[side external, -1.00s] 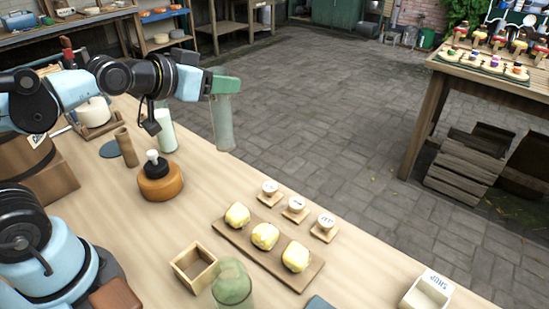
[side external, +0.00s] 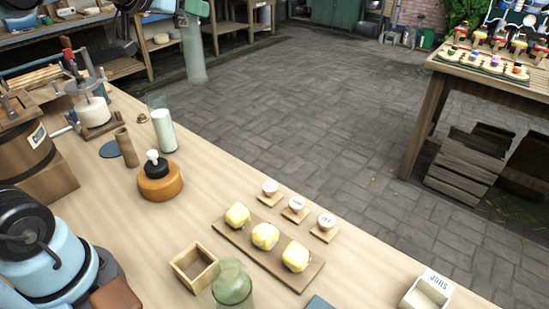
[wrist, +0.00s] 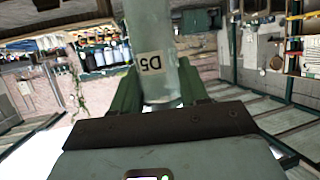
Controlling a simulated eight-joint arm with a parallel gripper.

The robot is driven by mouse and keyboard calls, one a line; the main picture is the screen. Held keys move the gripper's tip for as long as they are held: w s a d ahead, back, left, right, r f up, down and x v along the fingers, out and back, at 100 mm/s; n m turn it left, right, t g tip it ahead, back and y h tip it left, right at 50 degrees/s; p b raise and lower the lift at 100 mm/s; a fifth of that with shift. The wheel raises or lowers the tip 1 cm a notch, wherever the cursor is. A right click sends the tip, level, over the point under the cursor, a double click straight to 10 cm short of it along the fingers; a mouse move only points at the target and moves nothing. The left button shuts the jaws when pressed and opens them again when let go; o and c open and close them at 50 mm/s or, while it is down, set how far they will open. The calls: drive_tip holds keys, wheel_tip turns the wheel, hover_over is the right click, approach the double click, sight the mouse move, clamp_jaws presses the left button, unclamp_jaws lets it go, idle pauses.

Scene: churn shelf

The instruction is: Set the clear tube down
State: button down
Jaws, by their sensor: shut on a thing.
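The clear tube (side external: 194,58) hangs upright from my gripper (side external: 194,8) at the top of the side view. It is pale green-grey and see-through, held high and clear of the wooden workbench (side external: 215,172). In the wrist view the tube (wrist: 152,45) stands between the two green fingers of my gripper (wrist: 157,90), which are shut on it. A label on it seems to read "D5". Most of my arm is out of the side view, and the tube's upper end is at the fingers.
On the bench stand a glass of milk (side external: 162,125), a brown wooden cylinder (side external: 126,148), a dark round mat (side external: 110,149), an orange-brown pot (side external: 160,181) and a glass churn (side external: 91,104). Nearer are a board with yellow blocks (side external: 265,237), a small open box (side external: 195,267) and a green jar (side external: 232,285).

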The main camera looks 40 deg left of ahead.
drive_tip(key=s+a+n+g+y, duration=0.2)
drive_tip(key=s+a+n+y, duration=0.1)
drive_tip(key=a, duration=1)
drive_tip(key=s+a+n+g+y, duration=0.1)
drive_tip(key=s+a+n+y, duration=0.25)
drive_tip(key=a, duration=1.05)
wheel_tip(320, 180, down, 22)
drive_tip(key=w, duration=0.1)
drive_tip(key=shift+d+r, duration=0.15)
drive_tip(key=shift+d, duration=0.1)
